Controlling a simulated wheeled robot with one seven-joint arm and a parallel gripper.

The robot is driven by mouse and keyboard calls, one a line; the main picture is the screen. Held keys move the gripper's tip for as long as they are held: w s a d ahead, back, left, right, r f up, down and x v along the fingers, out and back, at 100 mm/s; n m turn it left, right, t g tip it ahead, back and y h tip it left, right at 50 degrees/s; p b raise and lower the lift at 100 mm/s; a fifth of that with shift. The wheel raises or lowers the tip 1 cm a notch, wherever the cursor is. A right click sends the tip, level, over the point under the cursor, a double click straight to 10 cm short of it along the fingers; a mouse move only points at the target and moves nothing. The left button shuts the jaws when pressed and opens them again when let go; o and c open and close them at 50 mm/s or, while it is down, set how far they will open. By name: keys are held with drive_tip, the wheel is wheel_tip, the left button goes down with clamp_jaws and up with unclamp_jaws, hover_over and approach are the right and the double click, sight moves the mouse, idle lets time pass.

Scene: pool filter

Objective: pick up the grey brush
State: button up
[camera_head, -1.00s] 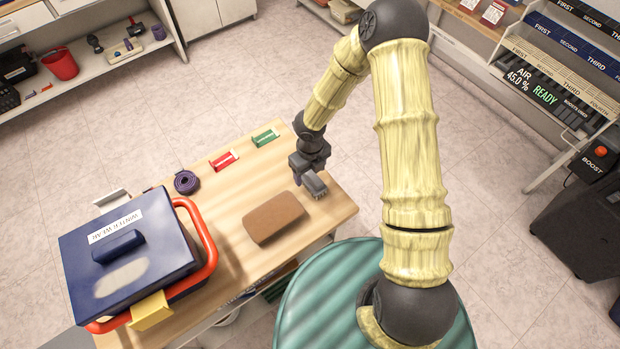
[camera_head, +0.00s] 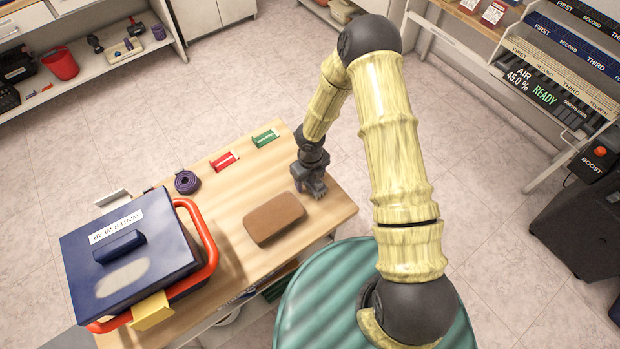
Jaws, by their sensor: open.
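My gripper (camera_head: 311,188) is low over the right part of the wooden table (camera_head: 345,208), just above and right of a brown block (camera_head: 274,218), with its fingers pointing down. The jaws are open. The grey brush lies under or between the fingers, where the gripper covers it. I cannot make out its outline or whether the fingers touch it.
A blue case (camera_head: 125,250) with a red-orange handle fills the table's left end. A purple roll (camera_head: 187,182), a red item (camera_head: 224,161) and a green item (camera_head: 266,138) lie along the far edge. A green ridged round surface (camera_head: 315,300) is in front.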

drive_tip(key=shift+w, duration=0.1)
drive_tip(key=c, duration=1.1)
drive_tip(key=shift+d+r, duration=0.1)
drive_tip(key=shift+r, duration=0.1)
wheel_tip(320, 180, up, 9)
drive_tip(key=shift+r, duration=0.35)
